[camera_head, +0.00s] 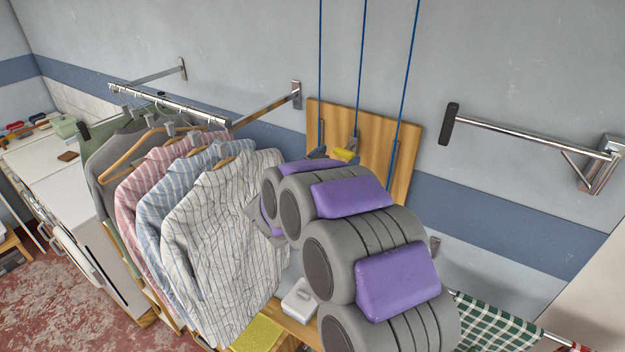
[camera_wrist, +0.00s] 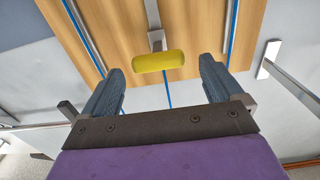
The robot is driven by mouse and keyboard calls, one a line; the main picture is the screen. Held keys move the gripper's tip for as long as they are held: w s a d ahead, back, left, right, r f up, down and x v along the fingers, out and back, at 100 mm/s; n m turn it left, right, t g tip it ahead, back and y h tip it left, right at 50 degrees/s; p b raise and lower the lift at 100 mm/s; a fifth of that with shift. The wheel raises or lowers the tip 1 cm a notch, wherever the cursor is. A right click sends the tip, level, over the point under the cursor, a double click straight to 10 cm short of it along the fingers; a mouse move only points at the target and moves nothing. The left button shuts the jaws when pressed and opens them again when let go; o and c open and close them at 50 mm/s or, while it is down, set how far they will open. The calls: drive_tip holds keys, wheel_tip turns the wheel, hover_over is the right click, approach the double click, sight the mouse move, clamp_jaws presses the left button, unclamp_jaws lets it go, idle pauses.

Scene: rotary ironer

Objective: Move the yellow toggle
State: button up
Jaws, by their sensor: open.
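The yellow toggle (camera_head: 345,155) is a short rounded bar on the wooden wall board (camera_head: 403,148). In the wrist view the toggle (camera_wrist: 160,62) lies crosswise on a grey metal stem (camera_wrist: 156,38). My gripper (camera_wrist: 162,66) is open and empty. Its two blue-grey fingers appear on either side of the toggle, with a visible gap to each, and seem to stop short of it. In the head view my grey and purple arm reaches toward the board and hides most of the gripper and the board's lower part.
Blue cords (camera_head: 361,60) run up the wall from the board. Striped shirts (camera_head: 220,245) hang from a metal rail (camera_head: 170,104) at left. Another metal wall bar (camera_head: 530,136) sticks out at right.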

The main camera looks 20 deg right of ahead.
drive_tip(key=b+v, duration=0.1)
drive_tip(key=v, duration=1.2)
drive_tip(key=shift+a+b, duration=0.25)
drive_tip(key=shift+b, duration=0.05)
drive_tip(key=shift+s, duration=0.1)
